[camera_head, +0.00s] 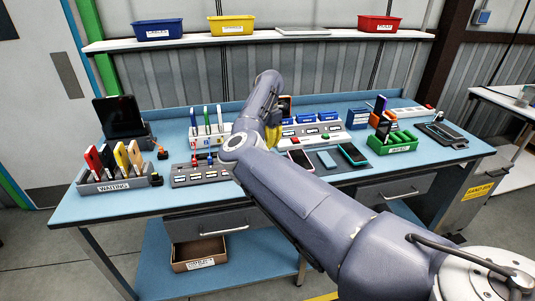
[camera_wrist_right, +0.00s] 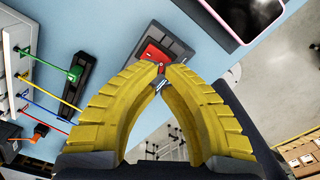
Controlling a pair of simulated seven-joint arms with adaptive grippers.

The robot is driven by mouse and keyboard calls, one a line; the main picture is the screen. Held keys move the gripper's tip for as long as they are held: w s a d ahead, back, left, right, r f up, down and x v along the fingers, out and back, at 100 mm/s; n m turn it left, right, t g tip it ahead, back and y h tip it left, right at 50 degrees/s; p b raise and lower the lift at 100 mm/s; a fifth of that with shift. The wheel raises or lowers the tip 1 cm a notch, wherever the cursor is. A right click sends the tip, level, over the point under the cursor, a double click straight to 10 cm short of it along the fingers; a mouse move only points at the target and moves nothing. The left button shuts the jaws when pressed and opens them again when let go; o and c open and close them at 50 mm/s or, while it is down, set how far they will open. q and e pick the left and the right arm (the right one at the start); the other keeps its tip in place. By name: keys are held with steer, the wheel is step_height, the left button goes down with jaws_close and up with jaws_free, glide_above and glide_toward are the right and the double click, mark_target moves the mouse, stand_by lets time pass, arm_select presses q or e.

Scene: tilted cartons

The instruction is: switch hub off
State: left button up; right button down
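In the right wrist view, a red rocker switch (camera_wrist_right: 151,53) sits on a small dark grey base (camera_wrist_right: 172,44) on the blue bench top. My right gripper (camera_wrist_right: 160,76) has its two yellow fingers meeting at the tips, just over the near edge of the switch. Contact cannot be told. A pale unit (camera_wrist_right: 17,60) with green, yellow, blue and red cables stands to the left. In the head view, my right gripper (camera_head: 272,128) is partly hidden by its own arm, which also covers part of the bench. A grey unit with small switches (camera_head: 195,172) lies left of that arm. My left gripper does not show.
In the head view, a rack of upright devices (camera_head: 118,166) stands at the left and a green bin (camera_head: 393,144) at the right. Phones (camera_head: 301,160) lie near the front edge. A pink-edged phone (camera_wrist_right: 246,12) shows in the wrist view.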

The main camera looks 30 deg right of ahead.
steer(key=shift+f, duration=2.2)
stand_by(1.5)
steer(key=shift+r, duration=3.5)
